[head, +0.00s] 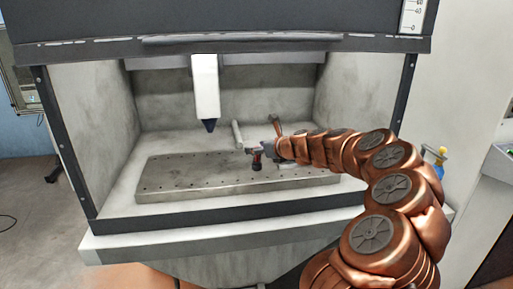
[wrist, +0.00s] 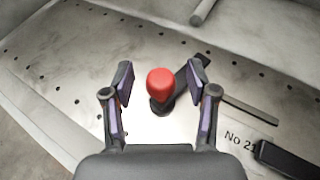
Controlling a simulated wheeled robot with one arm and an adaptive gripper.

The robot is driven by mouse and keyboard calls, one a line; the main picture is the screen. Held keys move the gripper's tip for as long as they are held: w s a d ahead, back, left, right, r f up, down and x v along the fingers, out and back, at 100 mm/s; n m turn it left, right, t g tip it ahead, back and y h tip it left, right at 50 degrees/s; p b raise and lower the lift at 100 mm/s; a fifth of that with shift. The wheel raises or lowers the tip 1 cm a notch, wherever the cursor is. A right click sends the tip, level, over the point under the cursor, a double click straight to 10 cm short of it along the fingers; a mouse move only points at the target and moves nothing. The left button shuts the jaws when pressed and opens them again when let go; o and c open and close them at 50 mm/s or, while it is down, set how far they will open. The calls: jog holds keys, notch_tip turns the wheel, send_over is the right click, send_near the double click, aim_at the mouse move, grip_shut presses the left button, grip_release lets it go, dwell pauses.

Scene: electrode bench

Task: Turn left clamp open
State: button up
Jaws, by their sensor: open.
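A clamp with a red knob (wrist: 160,84) on a dark body stands on the perforated metal plate. In the wrist view the knob is between the fingers of my gripper (wrist: 161,82), with a gap on each side. The fingers are open and hold nothing. In the head view my gripper (head: 262,148) is over the right part of the plate, and the dark lower part of the clamp (head: 257,165) shows just below it. My arm and gripper hide much of the clamp there.
The plate (head: 190,178) lies inside a walled cabinet. A white column with a dark tip (head: 206,90) hangs left of my gripper. A black part (wrist: 285,158) sits at the right in the wrist view, near printed "No 21". The plate's left is clear.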

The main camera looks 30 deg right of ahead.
jog(key=shift+w+f, duration=0.15)
jog(key=shift+w, duration=0.2)
grip_shut()
dwell(0.4)
